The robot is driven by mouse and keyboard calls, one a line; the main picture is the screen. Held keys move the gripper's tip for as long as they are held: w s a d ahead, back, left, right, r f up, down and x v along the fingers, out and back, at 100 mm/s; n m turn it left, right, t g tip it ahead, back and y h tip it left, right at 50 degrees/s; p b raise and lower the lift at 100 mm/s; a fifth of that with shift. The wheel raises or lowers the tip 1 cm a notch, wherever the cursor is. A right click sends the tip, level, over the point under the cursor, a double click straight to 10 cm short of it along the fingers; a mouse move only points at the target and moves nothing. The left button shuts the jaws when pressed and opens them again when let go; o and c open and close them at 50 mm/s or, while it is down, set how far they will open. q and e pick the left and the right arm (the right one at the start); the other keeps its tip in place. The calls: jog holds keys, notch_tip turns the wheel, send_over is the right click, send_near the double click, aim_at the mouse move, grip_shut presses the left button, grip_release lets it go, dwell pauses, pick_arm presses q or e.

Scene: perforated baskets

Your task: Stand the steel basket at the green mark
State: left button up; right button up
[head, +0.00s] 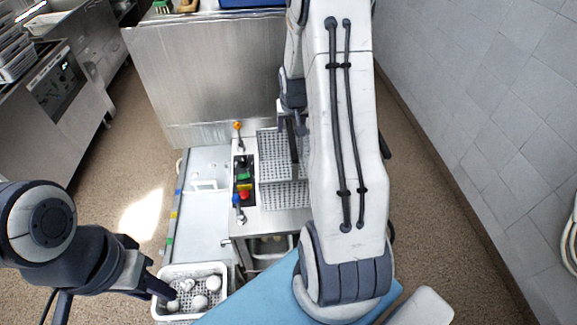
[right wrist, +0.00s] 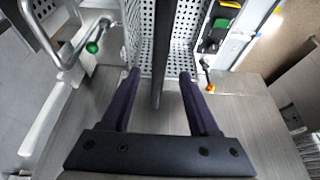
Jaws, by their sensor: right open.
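The steel basket (head: 270,146) is perforated metal and sits beside the control panel in the head view, partly hidden by my right arm. It also shows in the right wrist view (right wrist: 188,35), where a dark bar runs across it. My right gripper (right wrist: 159,74) is open, with its two fingers apart on either side of the bar and nothing clearly held. My left gripper (head: 162,290) is at the white basket at lower left; its jaws are too small to tell. I cannot make out a green mark on a surface.
A white basket (head: 163,272) holds several white round items. A control panel (head: 243,182) with coloured buttons and levers stands left of the steel basket. A steel counter (head: 210,80) stands behind, and a tiled wall (head: 480,120) is at right. The pale surface (head: 203,220) left of the panel is mostly clear.

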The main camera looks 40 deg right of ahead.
aim_at(291, 131)
jog(key=shift+p+x, duration=0.35)
jog(key=shift+x, duration=2.05)
jog(key=shift+s, duration=0.1)
jog(key=shift+f+b, duration=0.25)
jog(key=shift+b, duration=0.05)
grip_shut()
